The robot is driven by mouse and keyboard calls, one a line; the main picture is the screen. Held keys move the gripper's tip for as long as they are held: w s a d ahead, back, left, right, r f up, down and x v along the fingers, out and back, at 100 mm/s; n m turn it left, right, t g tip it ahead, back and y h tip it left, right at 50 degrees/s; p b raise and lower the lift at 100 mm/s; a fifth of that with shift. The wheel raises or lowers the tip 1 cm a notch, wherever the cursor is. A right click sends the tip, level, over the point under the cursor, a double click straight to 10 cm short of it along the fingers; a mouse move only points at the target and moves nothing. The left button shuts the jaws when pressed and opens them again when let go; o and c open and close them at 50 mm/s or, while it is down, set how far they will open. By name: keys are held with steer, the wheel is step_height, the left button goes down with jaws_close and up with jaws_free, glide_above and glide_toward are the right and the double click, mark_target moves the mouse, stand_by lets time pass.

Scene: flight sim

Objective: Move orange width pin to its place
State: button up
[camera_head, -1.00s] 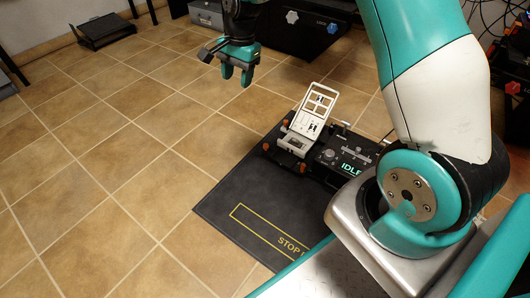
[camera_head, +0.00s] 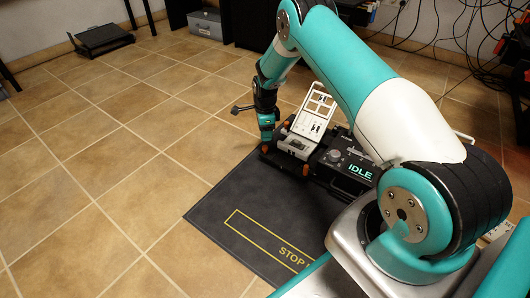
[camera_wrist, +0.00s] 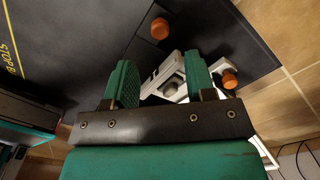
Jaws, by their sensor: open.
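Several orange pins show on the black device; I cannot tell which one is the width pin. In the head view one orange pin (camera_head: 265,149) stands at the device's left corner, just below my gripper (camera_head: 267,132), and another (camera_head: 306,170) is at the front. In the wrist view my gripper (camera_wrist: 165,80) is open, with a white and grey fixture (camera_wrist: 168,88) beyond the gap between its green fingers. One orange knob (camera_wrist: 160,28) shows above the fingers and another (camera_wrist: 230,78) just right of the right finger. Neither is between the fingers.
The white hinged frame (camera_head: 314,110) stands raised on the device. A control box (camera_head: 346,169) reading IDLE sits to its right. A dark mat (camera_head: 235,215) with yellow markings lies in front.

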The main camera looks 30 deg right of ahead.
mark_target(265, 146)
step_height(265, 146, down, 7)
steer(key=b, duration=0.3)
steer(key=shift+f+b, duration=0.1)
steer(key=shift+b, duration=0.2)
jaws_close()
